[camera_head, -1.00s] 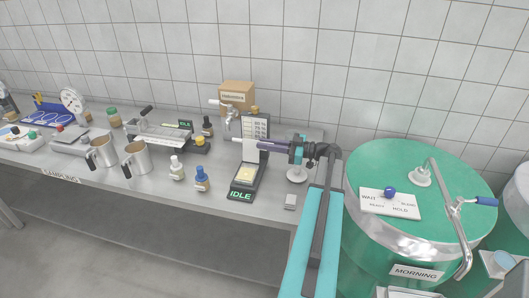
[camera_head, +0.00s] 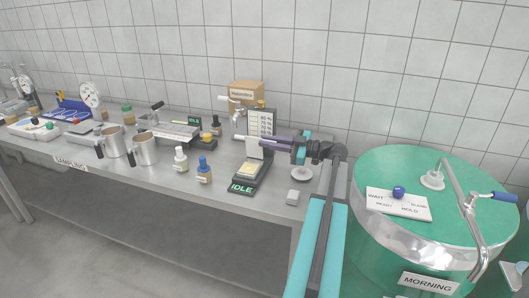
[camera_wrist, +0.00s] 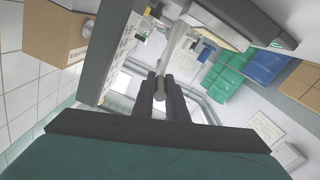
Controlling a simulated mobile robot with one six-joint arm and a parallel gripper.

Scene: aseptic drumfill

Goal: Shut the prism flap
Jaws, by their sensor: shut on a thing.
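The bench instrument (camera_head: 241,187) has a green IDLE display at its front and a bright yellowish prism plate (camera_head: 250,171) behind it. Its pale prism flap (camera_head: 254,151) stands raised, roughly upright, above the plate. My gripper (camera_head: 264,144) reaches in from the right at the flap's upper edge. In the wrist view my gripper (camera_wrist: 160,90) is shut on a small round grey end of the flap (camera_wrist: 160,88). The exact grip is small in the head view, and the fingers hide part of the flap.
A printed chart (camera_head: 261,123) stands behind the instrument, near a tap (camera_head: 238,115) and a cardboard box (camera_head: 246,92). White-capped (camera_head: 181,158) and blue-capped (camera_head: 204,169) bottles stand to the left. A small grey block (camera_head: 292,197) lies right. A green drum (camera_head: 410,250) stands beside the bench.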

